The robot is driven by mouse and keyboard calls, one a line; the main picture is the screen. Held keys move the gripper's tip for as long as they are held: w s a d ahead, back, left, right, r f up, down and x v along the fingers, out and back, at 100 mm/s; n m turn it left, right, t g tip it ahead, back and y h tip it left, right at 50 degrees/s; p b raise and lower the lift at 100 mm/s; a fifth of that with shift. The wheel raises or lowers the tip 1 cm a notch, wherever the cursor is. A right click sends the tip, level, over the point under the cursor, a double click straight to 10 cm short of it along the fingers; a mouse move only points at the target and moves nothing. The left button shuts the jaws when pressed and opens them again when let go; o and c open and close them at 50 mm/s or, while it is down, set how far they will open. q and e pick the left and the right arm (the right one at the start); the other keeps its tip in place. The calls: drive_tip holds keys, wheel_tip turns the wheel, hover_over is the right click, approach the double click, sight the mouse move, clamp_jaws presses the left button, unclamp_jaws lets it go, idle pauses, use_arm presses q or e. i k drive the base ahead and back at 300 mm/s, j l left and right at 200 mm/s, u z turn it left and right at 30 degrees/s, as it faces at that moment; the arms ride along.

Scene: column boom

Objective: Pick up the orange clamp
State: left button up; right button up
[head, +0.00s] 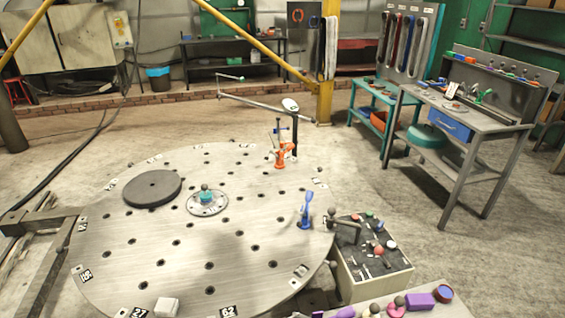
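The orange clamp (280,158) stands upright near the far right edge of the round metal table (165,235). It is right beside a dark upright post, and I cannot tell whether they touch. A blue bar or handle shows just above the clamp. Neither of my grippers is in view.
A thin boom (252,101) extends left from the white-topped post (291,105). A blue clamp (306,213), dark disc (153,188) and small flanged plate (207,204) sit on the table. A tool box (385,278) stands at its right. The table's middle is mostly clear.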

sight(279, 164)
drive_tip(key=i+l+u, duration=0.15)
drive_tip(key=l+u, duration=0.15)
drive_tip(key=l, duration=1.15)
drive_tip(key=l+u, duration=0.3)
drive_tip(key=l, duration=1.15)
drive_tip(key=i+l+u, duration=0.1)
drive_tip(key=l+u, duration=0.15)
drive_tip(key=l, duration=0.9)
drive_tip(key=l+u, duration=0.3)
drive_tip(key=l, duration=0.85)
drive_tip(key=i+l+u, duration=0.15)
drive_tip(key=i+l, duration=0.15)
drive_tip(key=i+l+u, duration=0.1)
drive_tip(key=i+l, duration=0.15)
drive_tip(key=i+l+u, duration=0.15)
drive_tip(key=l, duration=0.35)
drive_tip(key=i+l+u, duration=0.1)
drive_tip(key=i+l, duration=0.2)
drive_tip(key=l, duration=0.1)
